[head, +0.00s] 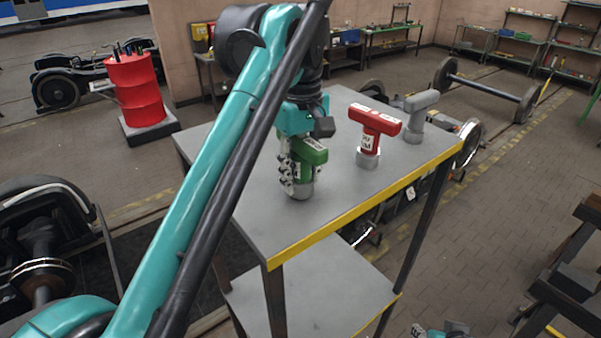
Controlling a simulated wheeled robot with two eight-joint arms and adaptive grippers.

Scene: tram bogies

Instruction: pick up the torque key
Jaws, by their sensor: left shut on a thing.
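Three T-shaped keys stand upright on the grey table (262,215). The green key (312,152) is nearest on the left, with a pale grey round foot. The red key (375,121) with white labels stands to its right, and the grey key (418,110) is farther right. I cannot tell from markings which is the torque key. My left gripper (297,168) reaches down from above and is shut on the green key, hiding part of its body. Only a small teal and grey piece of my right side (445,328) shows at the bottom edge; its fingers are hidden.
The table has a yellow front edge (365,205) and a lower shelf (320,290). A red drum (134,92) stands behind left. Bogie parts and a wheelset (485,88) lie around. The front left of the tabletop is clear.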

